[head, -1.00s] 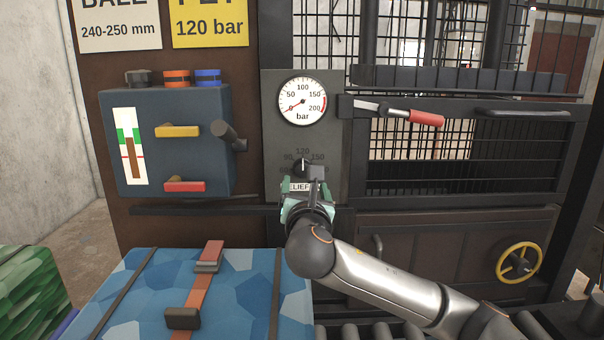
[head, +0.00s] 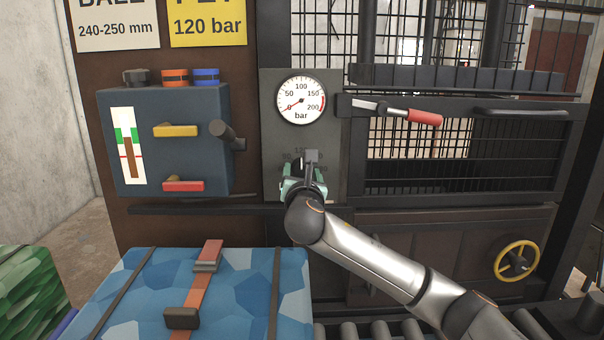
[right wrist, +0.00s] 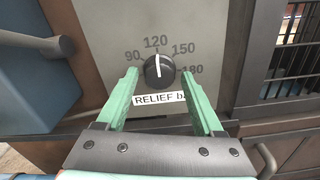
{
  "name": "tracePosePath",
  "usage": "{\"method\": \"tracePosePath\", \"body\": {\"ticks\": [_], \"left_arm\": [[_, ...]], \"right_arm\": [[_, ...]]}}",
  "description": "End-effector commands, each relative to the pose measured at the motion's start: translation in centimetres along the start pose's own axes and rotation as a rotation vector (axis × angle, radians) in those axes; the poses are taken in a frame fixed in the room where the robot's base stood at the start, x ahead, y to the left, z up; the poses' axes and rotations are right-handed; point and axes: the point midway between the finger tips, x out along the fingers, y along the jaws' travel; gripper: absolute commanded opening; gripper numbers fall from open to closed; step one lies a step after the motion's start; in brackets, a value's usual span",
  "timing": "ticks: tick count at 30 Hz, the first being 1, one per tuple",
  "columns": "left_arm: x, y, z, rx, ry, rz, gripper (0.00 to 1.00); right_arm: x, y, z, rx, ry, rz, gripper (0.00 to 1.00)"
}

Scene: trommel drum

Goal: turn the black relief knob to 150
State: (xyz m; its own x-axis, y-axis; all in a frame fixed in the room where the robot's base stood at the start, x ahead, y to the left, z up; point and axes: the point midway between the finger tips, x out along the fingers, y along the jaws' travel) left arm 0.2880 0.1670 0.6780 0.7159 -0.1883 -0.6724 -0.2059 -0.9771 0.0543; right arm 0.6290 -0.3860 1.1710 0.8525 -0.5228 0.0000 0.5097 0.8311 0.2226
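The black relief knob (right wrist: 159,70) is on a grey panel (right wrist: 105,20) in the right wrist view. Its white pointer line is nearly upright, toward the 120 mark. The 150 mark is up and right of the knob. My right gripper (right wrist: 159,78) is open, with a green finger on each side of the knob and gaps between them and it. In the head view, my right gripper (head: 304,180) covers most of the knob, its scale and label. My left gripper is not in view.
The pressure gauge (head: 302,101) above the knob reads about 0 bar. A red-handled lever (head: 424,118) is to the upper right. A blue box with yellow and red handles (head: 212,103) is left of the panel. A blue strapped bale (head: 135,295) lies in front.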

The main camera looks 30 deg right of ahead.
Motion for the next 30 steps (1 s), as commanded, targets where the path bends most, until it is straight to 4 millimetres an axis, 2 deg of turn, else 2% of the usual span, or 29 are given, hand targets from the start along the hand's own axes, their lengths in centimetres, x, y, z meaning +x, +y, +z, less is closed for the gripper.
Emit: {"method": "tracePosePath", "body": {"ticks": [2, 18, 30], "left_arm": [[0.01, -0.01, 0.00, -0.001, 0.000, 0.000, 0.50], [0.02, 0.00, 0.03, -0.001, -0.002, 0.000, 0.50], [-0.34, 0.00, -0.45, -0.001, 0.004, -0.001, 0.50]], "right_arm": [[-0.01, 0.00, 0.00, 0.000, 0.000, 0.000, 0.58], [-0.02, -0.03, -0.02, -0.001, 0.000, -0.001, 0.00], [-0.02, -0.03, 0.06, 0.060, 0.002, -0.002, 0.00]]}}
